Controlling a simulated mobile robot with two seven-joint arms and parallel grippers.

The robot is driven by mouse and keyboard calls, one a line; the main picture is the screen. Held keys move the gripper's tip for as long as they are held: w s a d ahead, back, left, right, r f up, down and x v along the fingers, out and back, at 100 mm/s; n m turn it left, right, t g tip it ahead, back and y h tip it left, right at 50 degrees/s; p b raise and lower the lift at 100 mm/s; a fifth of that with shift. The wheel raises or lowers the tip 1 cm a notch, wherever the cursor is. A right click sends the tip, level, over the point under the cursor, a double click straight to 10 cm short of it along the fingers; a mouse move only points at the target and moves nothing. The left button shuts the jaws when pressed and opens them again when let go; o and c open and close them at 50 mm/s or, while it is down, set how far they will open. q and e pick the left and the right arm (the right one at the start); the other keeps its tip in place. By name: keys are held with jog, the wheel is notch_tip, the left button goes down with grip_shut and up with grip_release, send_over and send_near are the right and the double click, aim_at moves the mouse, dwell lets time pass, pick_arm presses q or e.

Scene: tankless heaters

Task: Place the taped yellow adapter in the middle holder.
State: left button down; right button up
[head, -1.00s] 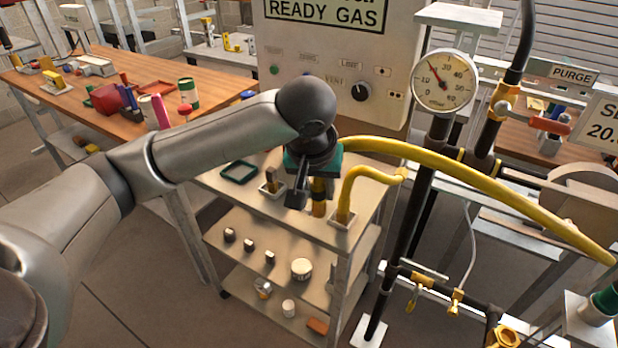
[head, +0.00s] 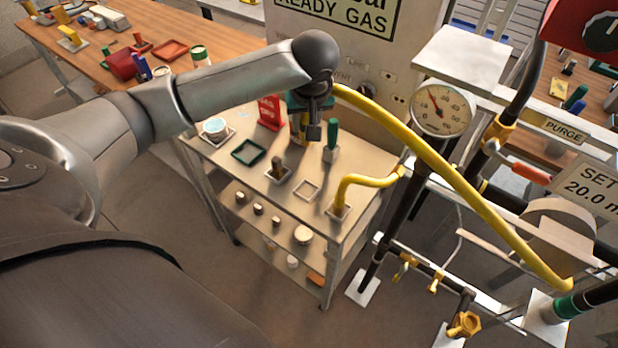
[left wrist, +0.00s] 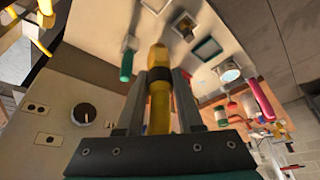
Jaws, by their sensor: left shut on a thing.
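My left gripper (head: 305,130) is above the back part of the cart top, below the control panel. It is shut on the yellow adapter (head: 298,122), which has a black tape band in the left wrist view (left wrist: 158,80). The adapter points away from the wrist between the fingers. On the cart top, an empty square holder (head: 307,189) sits between a holder with a brown piece (head: 278,174) and a holder with a bent yellow pipe (head: 340,210). The adapter appears apart from these holders. My right gripper is not in view.
A green-handled tool (head: 332,138) stands beside the gripper. A dark green tray (head: 248,152) and a red item (head: 270,112) are to its left. A yellow hose (head: 440,150) runs right past the gauge (head: 443,109) and pipe stand.

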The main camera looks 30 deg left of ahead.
pick_arm(q)
jog(key=shift+f+b, duration=1.4)
jog(key=shift+f, duration=8.1)
jog(key=shift+f, duration=0.15)
jog(key=c, duration=0.6)
grip_release()
jog(key=shift+o, duration=0.2)
jog(key=p+v, duration=0.2)
jog(key=v, duration=1)
jog(key=shift+p, duration=0.35)
